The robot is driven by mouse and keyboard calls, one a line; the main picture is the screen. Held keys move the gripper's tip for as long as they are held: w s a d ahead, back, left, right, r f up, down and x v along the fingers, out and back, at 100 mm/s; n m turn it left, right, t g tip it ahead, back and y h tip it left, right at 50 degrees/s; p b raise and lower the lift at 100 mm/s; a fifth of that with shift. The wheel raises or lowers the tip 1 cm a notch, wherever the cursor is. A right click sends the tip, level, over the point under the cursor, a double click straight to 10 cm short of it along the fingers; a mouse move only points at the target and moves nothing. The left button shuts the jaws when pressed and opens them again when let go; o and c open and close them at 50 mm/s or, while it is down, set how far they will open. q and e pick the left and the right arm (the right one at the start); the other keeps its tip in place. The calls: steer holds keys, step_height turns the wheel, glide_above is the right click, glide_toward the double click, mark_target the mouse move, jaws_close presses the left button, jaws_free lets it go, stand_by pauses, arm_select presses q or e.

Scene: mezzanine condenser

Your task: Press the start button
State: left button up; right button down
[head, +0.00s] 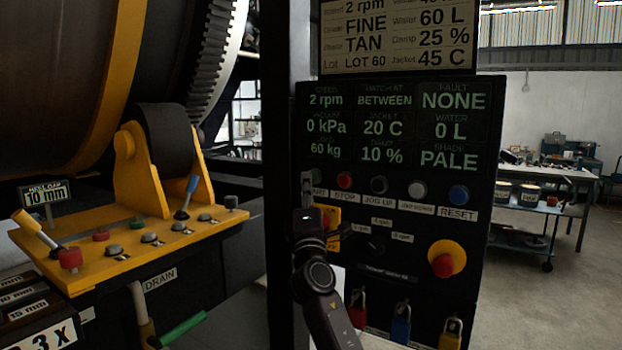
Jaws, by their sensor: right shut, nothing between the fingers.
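The control panel (477,160) stands upright in front of me with a row of buttons under its display. The start button (312,175) is at the left end of that row, left of the red stop button (344,180). Only a dull greenish part of it shows, and its label is partly covered. My right gripper (306,186) reaches up from below, shut and empty, with its fingertips overlapping the start button in the picture. I cannot tell whether the fingertips touch it. My left gripper is not in view.
Black, white and blue buttons (458,194) continue the row to the right. A red and yellow emergency stop (446,258) and several padlocks (400,325) are lower down. A yellow ledge (130,250) with levers stands left. Open floor and a workbench (575,180) are at right.

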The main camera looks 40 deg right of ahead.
steer(key=shift+s+a, duration=0.35)
steer(key=shift+a, duration=0.3)
steer(key=shift+s+a+p, duration=0.15)
steer(key=shift+s+a, duration=0.15)
steer(key=shift+a, duration=0.45)
steer(key=shift+s+a+p, duration=0.15)
steer(key=shift+s+a, duration=0.15)
steer(key=shift+a, duration=0.5)
steer(key=shift+s+a+p, duration=0.15)
steer(key=shift+s+a, duration=0.15)
steer(key=shift+a, duration=0.45)
